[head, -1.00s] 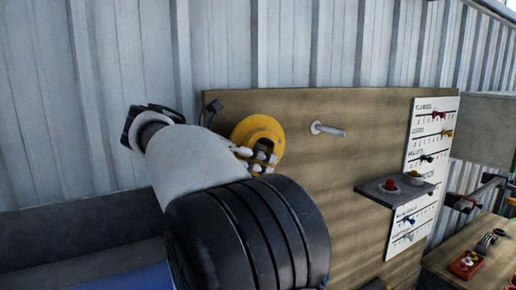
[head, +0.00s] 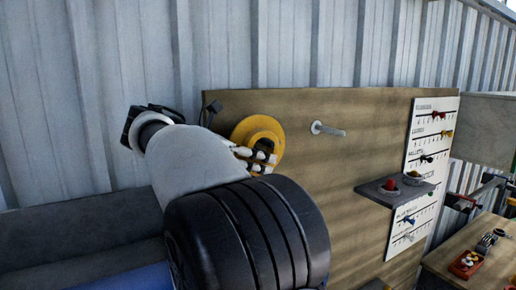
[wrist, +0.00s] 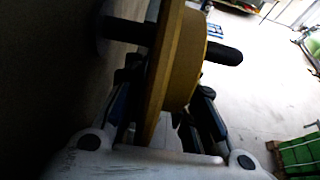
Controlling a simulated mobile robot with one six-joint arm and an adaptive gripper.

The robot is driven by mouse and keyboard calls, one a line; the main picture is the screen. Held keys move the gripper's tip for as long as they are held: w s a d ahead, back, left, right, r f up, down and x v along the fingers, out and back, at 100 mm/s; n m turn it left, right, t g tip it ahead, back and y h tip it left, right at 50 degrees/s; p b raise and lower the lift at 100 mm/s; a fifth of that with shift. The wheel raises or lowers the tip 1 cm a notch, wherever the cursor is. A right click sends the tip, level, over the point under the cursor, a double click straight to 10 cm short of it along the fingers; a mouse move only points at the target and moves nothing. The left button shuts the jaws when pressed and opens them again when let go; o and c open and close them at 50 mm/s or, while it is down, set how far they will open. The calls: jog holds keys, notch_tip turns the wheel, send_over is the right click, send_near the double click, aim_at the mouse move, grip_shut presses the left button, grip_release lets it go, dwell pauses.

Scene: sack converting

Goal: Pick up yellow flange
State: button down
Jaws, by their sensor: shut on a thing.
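The yellow flange (head: 257,132) is a round disc with a thicker hub, at the upper left of the wooden board in the head view. In the wrist view the flange (wrist: 176,62) is seen edge-on between the fingers, with a dark peg (wrist: 222,53) sticking out on its right. My gripper (head: 258,161) is shut on the lower part of the flange. The gripper also shows in the wrist view (wrist: 168,112), one finger on each side of the flange. My arm hides part of the board below the flange.
A bare metal peg (head: 327,129) sticks out of the wooden board (head: 300,200) to the right. A small dark shelf (head: 392,192) holding small items and a white chart (head: 421,168) are further right. A bench with a red tray (head: 466,264) stands at lower right.

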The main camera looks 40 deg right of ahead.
jog(key=shift+r, duration=0.15)
jog(key=shift+r, duration=0.1)
jog(key=shift+r, duration=0.15)
jog(key=shift+s, duration=0.15)
jog(key=s+a+b, duration=0.2)
jog(key=s+a, duration=0.2)
jog(key=s, duration=1.3)
jog(key=shift+b, duration=0.35)
jog(key=shift+s, duration=0.15)
